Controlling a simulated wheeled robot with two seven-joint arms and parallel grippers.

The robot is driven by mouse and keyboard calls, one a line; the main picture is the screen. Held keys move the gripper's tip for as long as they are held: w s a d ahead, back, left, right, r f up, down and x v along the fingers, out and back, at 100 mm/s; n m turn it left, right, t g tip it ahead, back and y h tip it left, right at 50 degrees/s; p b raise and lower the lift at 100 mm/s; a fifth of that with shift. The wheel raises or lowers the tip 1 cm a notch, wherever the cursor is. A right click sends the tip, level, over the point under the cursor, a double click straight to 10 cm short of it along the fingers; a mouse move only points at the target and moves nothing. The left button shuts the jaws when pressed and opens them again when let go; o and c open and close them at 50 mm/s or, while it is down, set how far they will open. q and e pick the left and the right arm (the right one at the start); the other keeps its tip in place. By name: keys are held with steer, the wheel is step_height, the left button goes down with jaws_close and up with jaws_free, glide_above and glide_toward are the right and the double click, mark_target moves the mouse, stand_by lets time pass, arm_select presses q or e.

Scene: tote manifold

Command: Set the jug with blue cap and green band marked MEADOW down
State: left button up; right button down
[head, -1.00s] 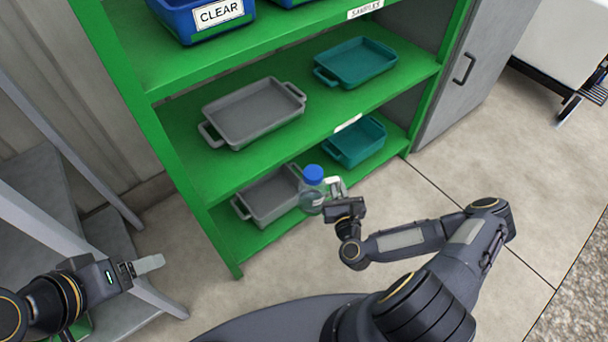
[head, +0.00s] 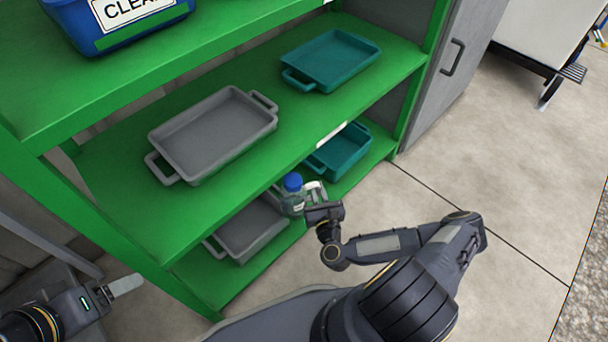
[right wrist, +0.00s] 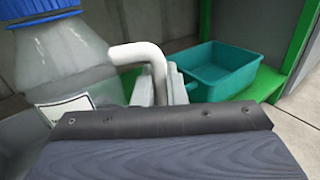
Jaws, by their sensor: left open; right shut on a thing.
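The jug (head: 291,197) is clear with a blue cap, upright in my right gripper (head: 314,190) at the front of the low shelf. In the right wrist view the jug (right wrist: 75,65) fills the left side, with part of a pale label at its lower edge; I cannot read it and no green band shows. My right gripper (right wrist: 165,85) is shut on the jug's white handle (right wrist: 143,50). I cannot tell if the jug's base touches anything. My left gripper (head: 125,286) is open and empty at the lower left, apart from the shelf.
The green shelf unit (head: 130,205) holds a grey tray (head: 215,135) and a teal tray (head: 335,60) on its middle board. Below are another grey tray (head: 250,232) beside the jug and a teal tray (head: 340,150). A blue bin (head: 120,20) stands above.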

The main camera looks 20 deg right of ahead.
steer(key=w+d+f+b, duration=0.2)
steer(key=w+f, duration=0.1)
steer(key=f, duration=0.1)
steer(key=w+d+f+b, duration=0.2)
steer(key=w+d+f, duration=0.1)
steer(key=f, duration=0.1)
steer(key=w+d+f+b, duration=0.3)
steer(key=f, duration=0.1)
steer(key=shift+d+f, duration=0.1)
steer(key=c, duration=1.9)
jaws_free()
steer(key=shift+f, duration=0.1)
steer(key=shift+o, duration=0.7)
